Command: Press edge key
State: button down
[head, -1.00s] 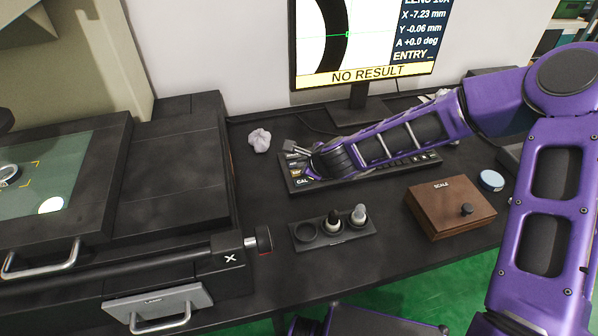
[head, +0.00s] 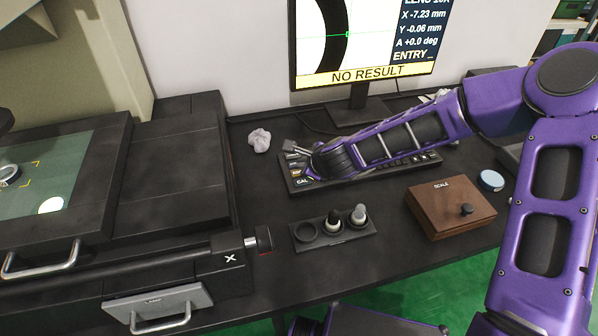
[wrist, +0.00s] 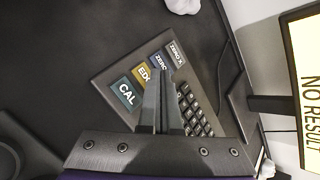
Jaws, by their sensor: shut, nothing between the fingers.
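The keyboard (head: 409,164) lies on the dark bench below the monitor, partly hidden by my arm in the head view. In the wrist view its large labelled keys show in a row: a dark blue-green CAL key (wrist: 127,94), a yellow key (wrist: 144,74) reading "ED" with its end hidden, and two ZERO keys. The yellow edge key also shows in the head view (head: 296,172). My gripper (wrist: 162,72) is shut and empty, with its fingertips over the keyboard beside the yellow key and near a ZERO key. I cannot tell whether the tips touch a key.
The monitor (head: 366,72) reads "NO RESULT" and "ENTRY_". A crumpled white wad (head: 259,140) lies left of the keyboard. A holder (head: 305,245) with small bottles and a wooden SCALE box (head: 450,207) stand in front. The measuring machine (head: 170,170) stands at left.

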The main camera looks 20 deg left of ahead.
jog(key=shift+f, duration=0.15)
jog(key=shift+f, duration=0.3)
jog(key=shift+f, duration=0.35)
dwell(0.5)
jog(key=shift+r, duration=0.1)
jog(key=shift+r+p, duration=0.55)
jog(key=shift+r, duration=0.1)
jog(key=shift+r, duration=0.1)
jog(key=shift+r+p, duration=1.85)
jog(key=shift+r, duration=0.55)
